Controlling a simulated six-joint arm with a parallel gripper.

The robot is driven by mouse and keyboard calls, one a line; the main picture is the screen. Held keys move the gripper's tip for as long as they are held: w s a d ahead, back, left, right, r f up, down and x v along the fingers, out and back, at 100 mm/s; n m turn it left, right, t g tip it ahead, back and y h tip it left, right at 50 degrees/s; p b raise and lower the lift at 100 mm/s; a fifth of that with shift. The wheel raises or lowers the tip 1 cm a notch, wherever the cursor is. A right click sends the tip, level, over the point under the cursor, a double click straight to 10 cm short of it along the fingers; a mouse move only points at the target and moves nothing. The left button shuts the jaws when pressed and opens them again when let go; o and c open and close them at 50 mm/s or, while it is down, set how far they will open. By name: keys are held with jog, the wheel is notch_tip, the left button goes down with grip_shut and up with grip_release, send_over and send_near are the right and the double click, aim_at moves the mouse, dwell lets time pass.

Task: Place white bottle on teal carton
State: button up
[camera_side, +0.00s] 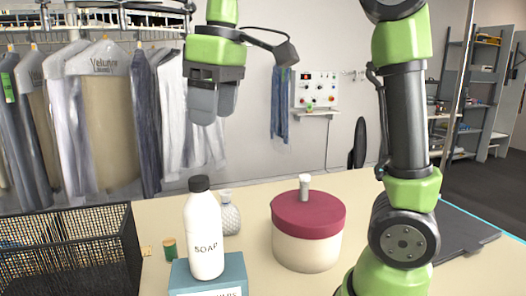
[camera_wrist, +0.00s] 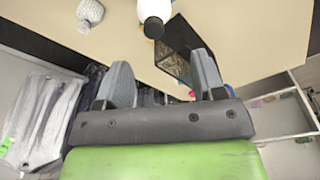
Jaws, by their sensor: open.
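The white bottle (camera_side: 205,232) with a black cap and the word SOAP stands upright on top of the teal carton (camera_side: 237,270) in the side view. The carton's lower part is cut off by the picture's bottom edge. My gripper (camera_side: 212,118) hangs above the bottle, empty and clear of it, with its fingers pointing down. In the wrist view the two grey fingers of my gripper (camera_wrist: 163,80) are apart with nothing between them. The white bottle (camera_wrist: 154,10) shows at the top edge there, beyond the fingers. The carton cannot be made out in the wrist view.
A black mesh basket (camera_side: 75,250) stands at left. A small green-and-tan item (camera_side: 169,249) and a grey textured bottle (camera_side: 230,214) are near the white bottle. A round tub with a red lid (camera_side: 308,215) stands to the right. Clothes (camera_side: 105,110) hang behind the table.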

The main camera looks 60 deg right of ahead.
jog(key=s+a+f+m+t+y, duration=0.1)
jog(key=s+f+m+t, duration=0.4)
jog(key=s, duration=0.7)
jog(key=shift+s+a+f+m+t+y, duration=0.2)
jog(key=shift+a+f+m+t+y, duration=0.15)
jog(key=shift+a+f+m, duration=0.5)
